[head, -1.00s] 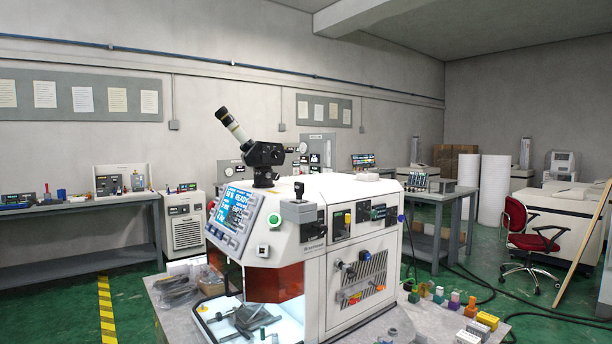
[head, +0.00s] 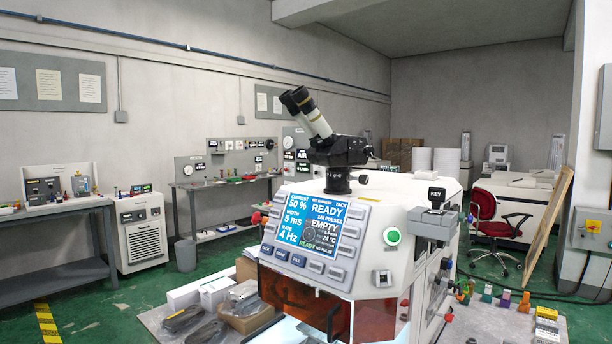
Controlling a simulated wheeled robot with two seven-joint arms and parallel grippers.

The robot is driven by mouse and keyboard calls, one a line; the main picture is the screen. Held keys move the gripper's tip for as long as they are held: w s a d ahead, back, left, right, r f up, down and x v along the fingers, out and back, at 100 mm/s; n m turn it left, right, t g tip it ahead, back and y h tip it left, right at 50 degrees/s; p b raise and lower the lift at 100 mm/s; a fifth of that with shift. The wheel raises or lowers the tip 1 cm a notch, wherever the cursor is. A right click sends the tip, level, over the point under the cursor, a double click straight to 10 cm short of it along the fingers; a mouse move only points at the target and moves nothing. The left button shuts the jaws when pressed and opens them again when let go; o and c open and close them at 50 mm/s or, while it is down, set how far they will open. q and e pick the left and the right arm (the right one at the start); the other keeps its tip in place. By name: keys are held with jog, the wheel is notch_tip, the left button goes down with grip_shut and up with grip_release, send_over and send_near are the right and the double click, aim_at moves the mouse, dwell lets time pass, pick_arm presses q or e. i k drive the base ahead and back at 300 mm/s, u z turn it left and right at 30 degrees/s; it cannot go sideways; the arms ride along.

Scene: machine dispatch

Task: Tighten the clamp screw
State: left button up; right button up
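A white bench machine (head: 405,215) with a blue control screen (head: 312,222) stands in front of me in the head view. The screen reads READY and EMPTY. A dark binocular eyepiece head (head: 335,150) sits on its top. An orange window (head: 375,318) shows on its front, low in the picture, and the chamber below it is mostly cut off. I cannot make out the clamp screw. Neither of my grippers is in view.
Boxes and dark parts (head: 205,315) lie on the table left of the machine. Small coloured blocks (head: 505,298) lie to its right. A red chair (head: 490,225) stands farther back. Green floor is open on the left.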

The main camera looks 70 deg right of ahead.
aim_at(363, 178)
jog(key=i, duration=1)
jog(key=z, duration=2.4)
jog(key=i, duration=0.4)
jog(key=z, duration=0.4)
